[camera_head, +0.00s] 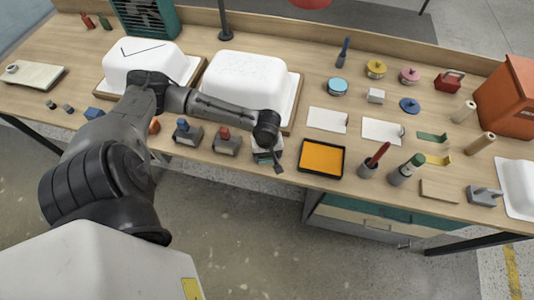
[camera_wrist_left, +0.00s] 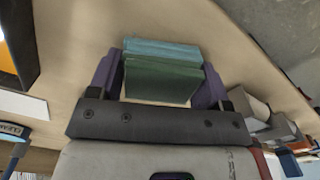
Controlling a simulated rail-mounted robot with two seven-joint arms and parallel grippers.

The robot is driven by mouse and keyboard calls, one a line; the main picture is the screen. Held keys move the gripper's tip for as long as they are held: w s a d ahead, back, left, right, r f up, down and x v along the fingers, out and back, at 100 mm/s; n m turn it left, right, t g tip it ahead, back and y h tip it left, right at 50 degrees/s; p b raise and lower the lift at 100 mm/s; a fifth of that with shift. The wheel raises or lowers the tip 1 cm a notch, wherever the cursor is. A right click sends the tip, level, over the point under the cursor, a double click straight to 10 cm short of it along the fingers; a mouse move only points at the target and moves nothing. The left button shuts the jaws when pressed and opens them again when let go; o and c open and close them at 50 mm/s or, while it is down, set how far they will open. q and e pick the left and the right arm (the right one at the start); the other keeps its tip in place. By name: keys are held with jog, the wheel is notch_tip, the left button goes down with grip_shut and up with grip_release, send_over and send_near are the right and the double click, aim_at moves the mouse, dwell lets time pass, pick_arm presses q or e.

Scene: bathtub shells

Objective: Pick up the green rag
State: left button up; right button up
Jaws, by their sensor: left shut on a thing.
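The green rag (camera_wrist_left: 162,82) shows in the left wrist view as a folded dark green block between the two purple fingers of my left gripper (camera_wrist_left: 158,66). The gripper is shut on it, with a finger at each side. A lighter teal folded cloth (camera_wrist_left: 160,47) lies right against the green one; whether it is also held, I cannot tell. In the head view my left gripper (camera_head: 270,156) is at the front edge of the workbench, pointing down, and mostly hides the rags. My right gripper is not in view.
On the workbench, an orange-filled black tray (camera_head: 321,158) stands to the right of the gripper. Grey blocks with red (camera_head: 226,143) and blue (camera_head: 187,132) tops stand to its left. A white tub shell (camera_head: 243,80) lies behind it. Several tools and tins fill the right side.

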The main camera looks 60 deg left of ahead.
pick_arm(q)
notch_tip(320, 180, up, 4)
jog(key=shift+r+p, duration=0.2)
jog(key=shift+p, duration=0.55)
jog(key=w+d+r+p, duration=0.1)
jog(key=d+r, duration=0.2)
jog(key=d, duration=0.2)
jog(key=w+d+r+p, duration=0.1)
jog(key=w+d+r, duration=0.1)
jog(key=d, duration=0.4)
jog(key=shift+w+r, duration=0.3)
jog(key=shift+r, duration=0.55)
jog(key=o, duration=0.4)
jog(key=shift+c, duration=1.2)
